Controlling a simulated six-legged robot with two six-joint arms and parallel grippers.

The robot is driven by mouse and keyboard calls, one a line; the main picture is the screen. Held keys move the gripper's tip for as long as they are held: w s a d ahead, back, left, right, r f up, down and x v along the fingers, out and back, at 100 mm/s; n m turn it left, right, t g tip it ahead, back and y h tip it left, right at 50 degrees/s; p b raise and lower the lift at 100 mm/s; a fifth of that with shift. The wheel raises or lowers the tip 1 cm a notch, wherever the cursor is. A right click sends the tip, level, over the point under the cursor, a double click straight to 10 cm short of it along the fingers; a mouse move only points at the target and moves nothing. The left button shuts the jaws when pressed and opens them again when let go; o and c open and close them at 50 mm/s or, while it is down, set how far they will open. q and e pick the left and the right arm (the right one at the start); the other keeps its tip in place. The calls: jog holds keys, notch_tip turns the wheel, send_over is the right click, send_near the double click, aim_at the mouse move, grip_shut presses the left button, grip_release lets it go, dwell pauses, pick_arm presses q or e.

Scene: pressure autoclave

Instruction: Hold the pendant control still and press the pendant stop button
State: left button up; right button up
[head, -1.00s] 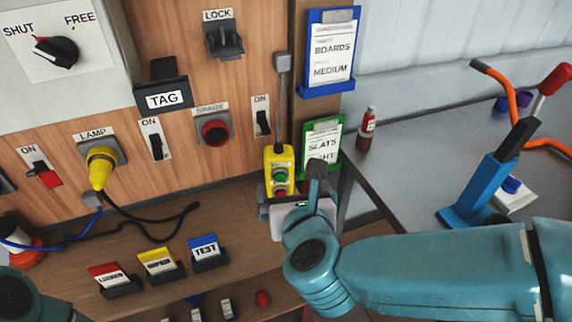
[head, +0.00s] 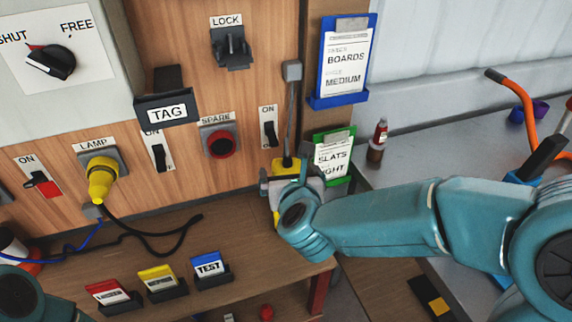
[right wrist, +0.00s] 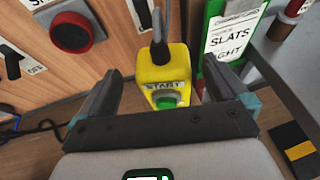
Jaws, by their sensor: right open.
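The yellow pendant control (head: 287,165) hangs on its grey cable at the right edge of the wooden panel. In the head view my right gripper mostly covers it. In the right wrist view the pendant (right wrist: 168,70) stands between the two open fingers, with its START label and green button (right wrist: 167,101) showing. The stop button is hidden behind my gripper's body. My right gripper (right wrist: 170,92) is open around the pendant, with a finger on each side and no clear contact; it also shows in the head view (head: 290,187). My left gripper is not in view.
A green clipboard (head: 333,160) hangs just right of the pendant, with a blue clipboard (head: 342,60) above. A red spare socket (head: 220,143) and a switch (head: 269,132) are to the left. A grey table (head: 430,130) holds a small bottle (head: 377,140).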

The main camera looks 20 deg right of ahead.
aim_at(286, 166)
jog(key=x, duration=0.5)
jog(key=shift+w+d+f, duration=0.1)
jog(key=shift+w+f, duration=0.05)
jog(key=shift+w, duration=0.2)
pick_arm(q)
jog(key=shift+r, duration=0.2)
pick_arm(e)
jog(key=shift+s, duration=0.1)
jog(key=c, duration=1.3)
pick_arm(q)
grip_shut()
